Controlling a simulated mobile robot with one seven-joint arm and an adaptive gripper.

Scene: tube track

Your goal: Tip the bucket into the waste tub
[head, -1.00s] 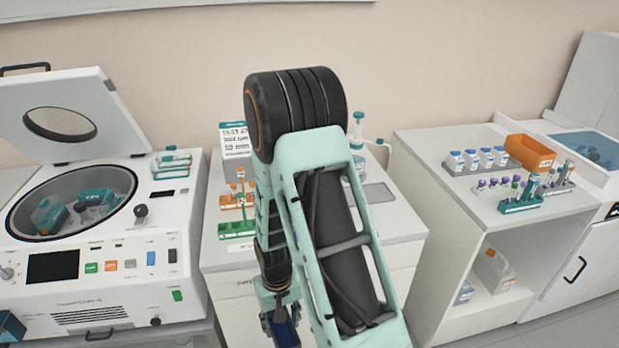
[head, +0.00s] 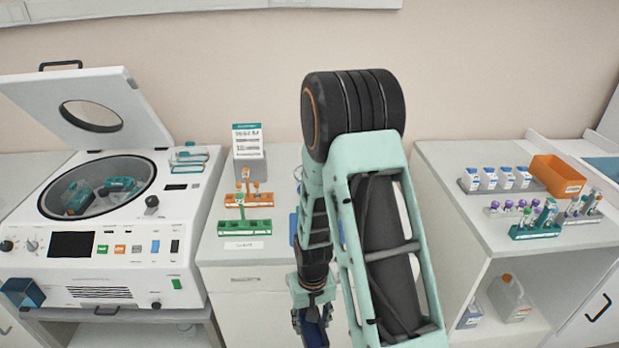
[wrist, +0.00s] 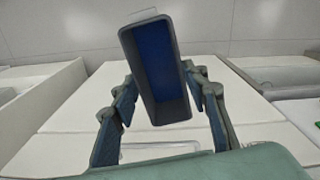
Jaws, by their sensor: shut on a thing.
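The bucket (wrist: 158,75) is a narrow, rectangular blue container with a grey rim. In the wrist view its open mouth faces the camera, and its inside looks empty. My gripper (wrist: 160,100) is shut on it, one finger on each side. In the head view my gripper (head: 312,322) hangs low in front of the middle cabinet, and only a bit of dark blue shows there. I cannot tell for sure which container is the waste tub. An orange bin (head: 557,178) stands on the right cabinet.
An open centrifuge (head: 100,240) with teal-lidded buckets inside stands at left. A blue box (head: 22,292) is at its front left corner. Orange and green racks (head: 245,227) stand on the middle cabinet. Tube racks (head: 535,232) crowd the right cabinet. My arm hides part of the middle cabinet.

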